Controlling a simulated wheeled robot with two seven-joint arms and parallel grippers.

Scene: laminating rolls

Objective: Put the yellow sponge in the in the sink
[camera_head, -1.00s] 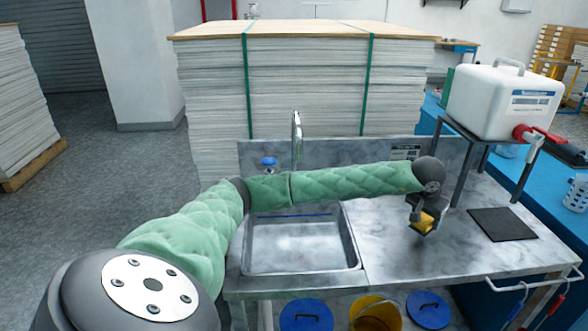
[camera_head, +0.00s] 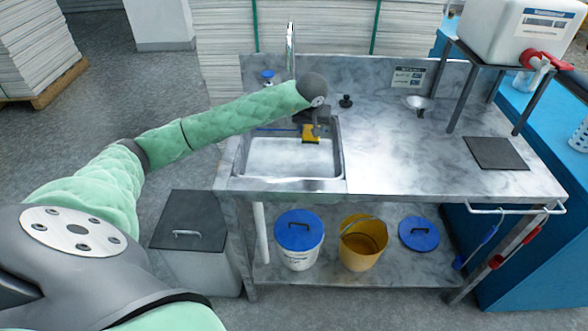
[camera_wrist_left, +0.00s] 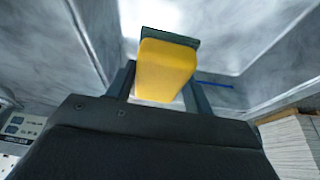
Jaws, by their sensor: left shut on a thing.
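My left gripper (camera_head: 312,130) is shut on the yellow sponge (camera_head: 310,139), over the back right part of the metal sink (camera_head: 290,160). In the left wrist view, the yellow sponge (camera_wrist_left: 166,68), with a dark green layer along one side, sits between the two dark fingers of my left gripper (camera_wrist_left: 158,85). The sink's walls and bright bottom show behind it. The sponge looks held above the sink bottom; I cannot tell the exact height. My right gripper is not in view.
A faucet (camera_head: 290,48) rises behind the sink. A dark mat (camera_head: 495,153) and a stand with a white container (camera_head: 515,30) are on the counter (camera_head: 420,165) at right. A white bucket (camera_head: 299,255) and a yellow bucket (camera_head: 362,243) stand on the shelf below.

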